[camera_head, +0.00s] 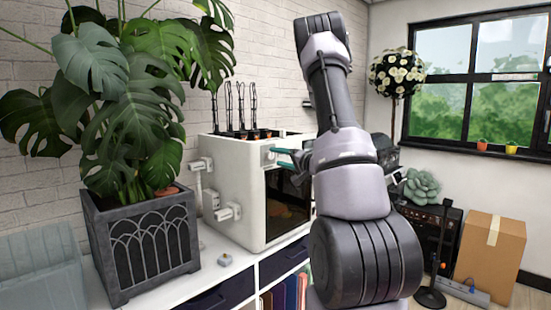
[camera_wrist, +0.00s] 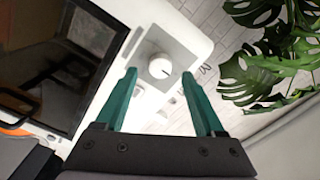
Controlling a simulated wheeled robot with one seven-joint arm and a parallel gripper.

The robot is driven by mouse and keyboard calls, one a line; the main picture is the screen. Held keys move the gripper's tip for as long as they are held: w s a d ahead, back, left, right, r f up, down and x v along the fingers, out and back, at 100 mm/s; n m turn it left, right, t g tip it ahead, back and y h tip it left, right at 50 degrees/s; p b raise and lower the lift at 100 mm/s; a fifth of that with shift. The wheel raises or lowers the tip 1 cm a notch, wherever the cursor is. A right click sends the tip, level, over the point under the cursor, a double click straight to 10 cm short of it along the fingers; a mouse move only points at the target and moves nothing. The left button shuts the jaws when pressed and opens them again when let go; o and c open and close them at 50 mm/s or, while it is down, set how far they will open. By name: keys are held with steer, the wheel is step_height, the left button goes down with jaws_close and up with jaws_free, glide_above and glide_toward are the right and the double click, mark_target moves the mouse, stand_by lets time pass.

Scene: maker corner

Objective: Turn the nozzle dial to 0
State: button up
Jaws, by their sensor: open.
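The white 3D-printer-like box (camera_head: 233,190) with a dark glass front stands on a white shelf unit. In the wrist view, a round white dial (camera_wrist: 159,67) sits in a grey panel (camera_wrist: 172,45) on its front, beside the dark glass door (camera_wrist: 55,60). A small dark mark shows toward the dial's lower right; I cannot read any numbers. My gripper (camera_wrist: 159,73) is open, its teal fingertips on either side of the dial with gaps showing. In the head view, my gripper (camera_head: 281,157) is at the box's upper front, and the dial cannot be made out.
A large leafy plant in a dark planter (camera_head: 145,240) stands left of the box. A small light object (camera_head: 225,260) lies on the shelf top (camera_head: 205,270) between them. A cardboard box (camera_head: 490,250) and a black amplifier-like unit (camera_head: 425,235) stand at the right.

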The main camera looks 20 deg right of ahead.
steer(key=v, duration=0.8)
steer(key=shift+s, duration=0.2)
